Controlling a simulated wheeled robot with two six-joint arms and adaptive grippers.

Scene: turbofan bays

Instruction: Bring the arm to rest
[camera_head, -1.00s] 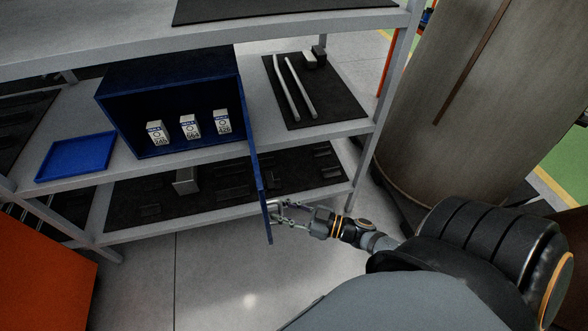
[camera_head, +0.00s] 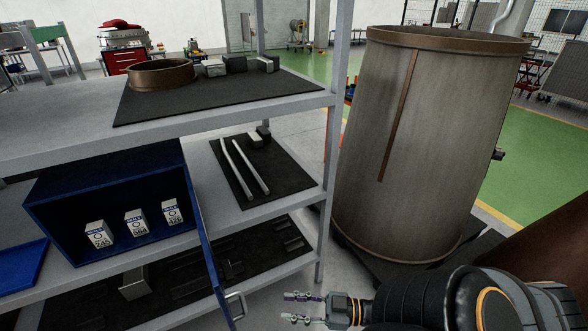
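My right gripper (camera_head: 286,307) is at the bottom of the head view, its fingers apart and pointing left, with nothing between them. A blue cabinet (camera_head: 62,177) stands on the middle shelf with its blue door (camera_head: 210,262) swung open toward me. The door's handle (camera_head: 236,304) is just left of my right fingertips, with a gap between them in the picture. Three white labelled boxes stand inside the cabinet: a left one (camera_head: 98,234), a middle one (camera_head: 136,223) and a right one (camera_head: 172,212). My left gripper is not in view.
The grey shelf unit (camera_head: 325,170) fills the left side. A blue tray (camera_head: 20,268) lies left of the cabinet, and two pale rods (camera_head: 246,167) lie on a black mat right of it. A large grey cylinder (camera_head: 420,150) stands to the right, beyond my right arm.

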